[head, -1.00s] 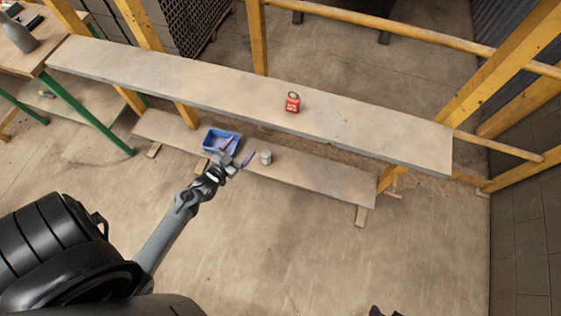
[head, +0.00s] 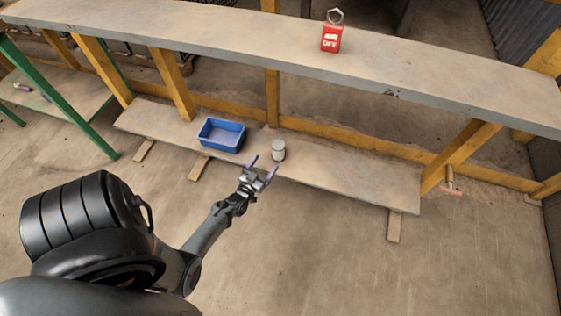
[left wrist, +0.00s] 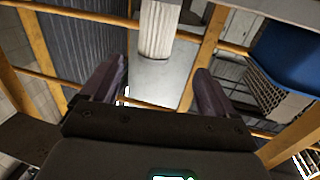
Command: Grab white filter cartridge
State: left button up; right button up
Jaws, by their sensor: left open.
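The white filter cartridge (head: 278,151), a small upright cylinder, stands on the lower plank in the head view. In the left wrist view the cartridge (left wrist: 157,30) shows as a ribbed whitish cylinder at top centre, beyond the fingers and partly cut off by the frame edge. My left gripper (head: 262,168) is open and empty, just in front and to the left of the cartridge in the head view. Its spread fingers (left wrist: 155,85) also show in the left wrist view, with the cartridge lined up between them but farther out. My right gripper is not in view.
A blue bin (head: 221,135) sits left of the cartridge on the lower plank (head: 340,182). Yellow posts (head: 173,84) stand behind. The plank right of the cartridge is clear.

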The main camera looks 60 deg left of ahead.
aim_at(276, 156)
pick_arm(q)
jog(key=shift+w+d+f+b, duration=0.1)
jog(key=shift+w+f+b, duration=0.9)
jog(key=shift+w+f, duration=0.15)
jog(key=shift+w+a+f, duration=0.1)
jog(key=shift+w+a, duration=0.15)
jog(key=b+x, duration=0.2)
jog(key=x, duration=0.1)
jog(key=shift+w+a, duration=0.15)
jog(key=shift+a, duration=0.05)
jog(key=shift+w+a, duration=0.2)
jog(key=shift+w, duration=0.35)
jog(key=shift+w+a+b, duration=0.25)
jog(key=shift+w+b, duration=0.05)
jog(key=shift+b, duration=0.3)
jog(key=b+x, duration=0.2)
jog(key=x, duration=0.2)
jog(key=shift+w+a, duration=0.1)
jog(key=shift+a, duration=0.05)
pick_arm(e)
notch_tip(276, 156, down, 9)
pick_arm(q)
jog(key=shift+c, duration=0.3)
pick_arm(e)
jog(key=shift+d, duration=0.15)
